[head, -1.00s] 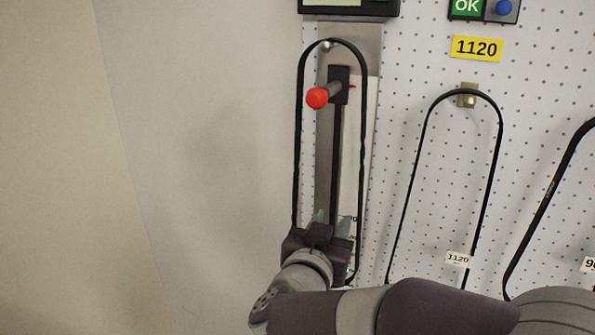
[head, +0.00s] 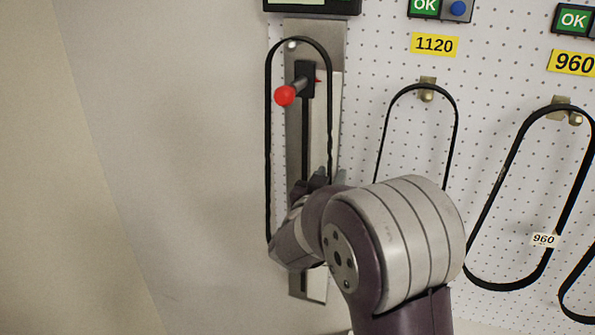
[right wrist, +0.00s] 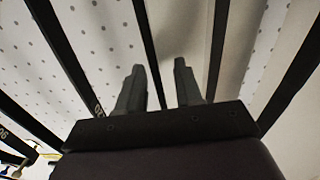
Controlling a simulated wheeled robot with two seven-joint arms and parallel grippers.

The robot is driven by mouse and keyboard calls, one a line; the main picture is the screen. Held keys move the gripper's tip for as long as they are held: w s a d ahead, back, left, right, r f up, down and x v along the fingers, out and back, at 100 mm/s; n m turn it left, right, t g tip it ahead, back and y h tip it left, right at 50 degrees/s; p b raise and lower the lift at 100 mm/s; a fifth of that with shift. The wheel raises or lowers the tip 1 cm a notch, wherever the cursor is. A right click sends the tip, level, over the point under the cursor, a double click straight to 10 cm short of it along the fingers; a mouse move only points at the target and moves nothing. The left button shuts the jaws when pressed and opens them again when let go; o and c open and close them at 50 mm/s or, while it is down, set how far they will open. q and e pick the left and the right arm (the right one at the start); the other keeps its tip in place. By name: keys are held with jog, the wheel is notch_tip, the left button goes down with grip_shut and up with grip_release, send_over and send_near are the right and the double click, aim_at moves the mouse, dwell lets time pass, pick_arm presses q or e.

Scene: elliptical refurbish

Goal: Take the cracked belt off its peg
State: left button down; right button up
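A long black belt (head: 267,150) hangs in a tall loop from a small peg (head: 291,44) at the top of a metal gauge plate (head: 292,270) on the left. Cracks are too small to make out. A slider with a red knob (head: 285,96) stands inside the loop. My right gripper (head: 320,180) is in front of the plate's lower half, and my arm hides the belt's lower right side and bottom. In the right wrist view, its two fingers (right wrist: 160,78) are apart, with dark strips behind them; contact with the belt cannot be told. My left gripper is out of view.
A dark display box (head: 312,5) is above the gauge. The wall at left is bare.

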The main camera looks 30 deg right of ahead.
grip_shut()
jog(key=shift+s, duration=0.1)
